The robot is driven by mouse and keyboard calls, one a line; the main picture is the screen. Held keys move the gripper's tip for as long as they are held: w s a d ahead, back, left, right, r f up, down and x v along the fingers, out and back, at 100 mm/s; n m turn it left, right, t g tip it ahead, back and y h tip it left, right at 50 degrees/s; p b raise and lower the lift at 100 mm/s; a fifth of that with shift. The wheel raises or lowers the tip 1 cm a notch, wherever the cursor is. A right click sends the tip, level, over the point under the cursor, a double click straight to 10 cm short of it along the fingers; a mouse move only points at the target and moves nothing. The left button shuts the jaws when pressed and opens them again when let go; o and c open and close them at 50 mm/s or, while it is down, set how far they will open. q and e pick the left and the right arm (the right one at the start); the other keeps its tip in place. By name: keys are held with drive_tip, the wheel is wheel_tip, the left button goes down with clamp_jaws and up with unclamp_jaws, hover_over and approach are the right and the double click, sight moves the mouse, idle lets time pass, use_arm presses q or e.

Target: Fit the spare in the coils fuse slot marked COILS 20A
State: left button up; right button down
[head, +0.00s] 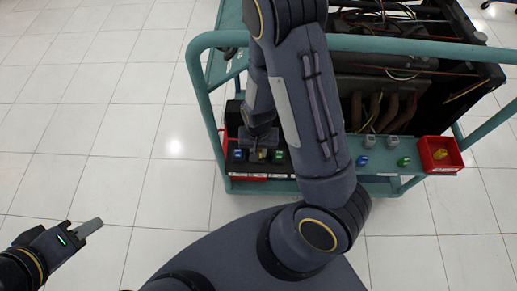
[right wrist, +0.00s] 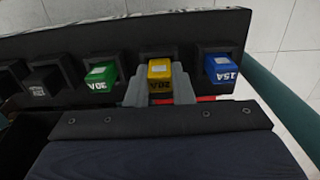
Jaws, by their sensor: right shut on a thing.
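My right gripper (right wrist: 160,92) is shut on a yellow fuse (right wrist: 160,70) marked 20A, with one grey finger on each side. The fuse is at a socket of the black fuse box (right wrist: 190,27), between a green 30A fuse (right wrist: 100,75) and a blue 15A fuse (right wrist: 220,68). I cannot tell how deep it sits. The slot labels are not readable. In the head view my right gripper (head: 262,143) is over the fuse box, partly hidden by my arm. My left gripper (head: 88,228) is away at lower left over the floor; its jaw opening is unclear.
A red tray (head: 428,168) holding a yellow piece (head: 440,154) stands at the right of the teal cart (head: 205,85). Grey blocks (head: 369,141), a green fuse (head: 403,161) and a blue fuse (head: 361,160) lie on the shelf. The engine (head: 400,85) stands behind. The floor at left is clear.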

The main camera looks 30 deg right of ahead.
drive_tip(key=shift+f, duration=0.15)
drive_tip(key=c, duration=1.2)
unclamp_jaws()
drive_tip(key=shift+r, duration=0.2)
drive_tip(key=shift+r+p, duration=3.1)
drive_tip(key=shift+r, duration=0.3)
drive_tip(key=shift+s+f, duration=0.1)
